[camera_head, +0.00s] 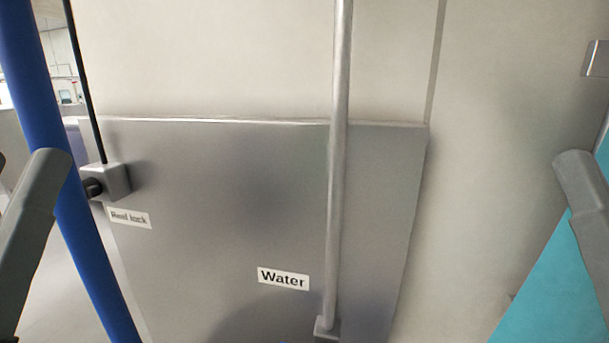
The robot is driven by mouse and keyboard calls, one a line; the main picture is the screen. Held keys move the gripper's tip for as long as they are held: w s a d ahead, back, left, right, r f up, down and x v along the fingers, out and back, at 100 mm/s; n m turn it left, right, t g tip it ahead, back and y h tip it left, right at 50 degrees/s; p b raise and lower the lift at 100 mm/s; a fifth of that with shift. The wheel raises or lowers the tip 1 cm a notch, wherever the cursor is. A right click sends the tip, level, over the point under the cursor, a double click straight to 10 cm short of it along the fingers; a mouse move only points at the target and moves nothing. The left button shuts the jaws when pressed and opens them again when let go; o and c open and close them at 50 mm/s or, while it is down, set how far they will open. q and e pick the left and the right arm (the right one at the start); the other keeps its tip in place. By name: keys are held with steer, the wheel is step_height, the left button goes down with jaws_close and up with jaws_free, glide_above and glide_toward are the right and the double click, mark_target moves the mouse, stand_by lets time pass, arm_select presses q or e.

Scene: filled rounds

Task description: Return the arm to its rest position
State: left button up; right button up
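A grey link of my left arm stands at the left edge of the head view, and a grey link of my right arm stands at the right edge. Both links run out of the picture, so most of each arm is hidden. Neither gripper shows. Both visible links are apart from the grey metal panel (230,190) in the middle.
The panel carries a "Reel lock" label (129,218), a "Water" label (283,279) and a small grey box (113,181) with a dark knob. A vertical metal bar (339,150) crosses it. A blue pole (62,170) slants at left; a teal surface (560,285) lies lower right.

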arm_select(q)
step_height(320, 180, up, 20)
steer(key=p, duration=1.6)
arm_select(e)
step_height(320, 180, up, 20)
